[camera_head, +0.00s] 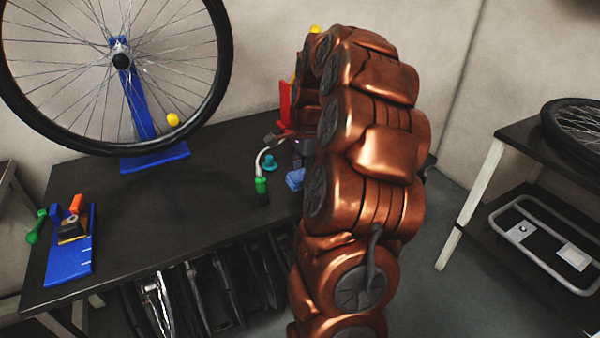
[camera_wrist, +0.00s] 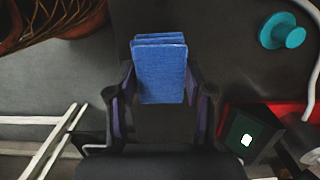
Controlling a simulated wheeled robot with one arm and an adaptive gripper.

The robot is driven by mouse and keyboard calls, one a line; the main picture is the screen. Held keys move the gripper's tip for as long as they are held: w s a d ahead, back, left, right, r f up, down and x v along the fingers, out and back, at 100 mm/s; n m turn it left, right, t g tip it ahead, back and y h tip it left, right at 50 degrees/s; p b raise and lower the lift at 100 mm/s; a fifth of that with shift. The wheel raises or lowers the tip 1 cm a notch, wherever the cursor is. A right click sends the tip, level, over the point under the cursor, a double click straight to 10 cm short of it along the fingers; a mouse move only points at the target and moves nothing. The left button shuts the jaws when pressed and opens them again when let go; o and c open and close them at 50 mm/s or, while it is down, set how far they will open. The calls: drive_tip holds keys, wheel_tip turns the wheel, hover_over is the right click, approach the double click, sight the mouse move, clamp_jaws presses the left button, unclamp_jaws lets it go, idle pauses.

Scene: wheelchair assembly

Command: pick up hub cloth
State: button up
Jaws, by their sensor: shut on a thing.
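The hub cloth (camera_wrist: 160,62) is a folded blue cloth in the middle of the wrist view. My gripper (camera_wrist: 160,84) has one finger on each side of it and is shut on it. In the head view the cloth (camera_head: 295,179) is a small blue patch near the right part of the dark workbench, just left of my copper arm. My arm hides most of the gripper there. I cannot tell whether the cloth touches the bench top.
On the workbench (camera_head: 200,215) are a teal knob-like part (camera_head: 269,162), a green-ended curved tool (camera_head: 261,186), a red item (camera_head: 285,106) and a blue fixture (camera_head: 70,255). A large wheel (camera_head: 221,75) stands on a blue stand (camera_head: 155,160). A second table (camera_head: 520,135) is at right.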

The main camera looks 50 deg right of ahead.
drive_tip(key=s+a+r, duration=0.1)
drive_tip(key=s+a, duration=0.5)
drive_tip(key=s, duration=0.7)
drive_tip(key=shift+r, duration=0.2)
drive_tip(key=shift+a, duration=0.1)
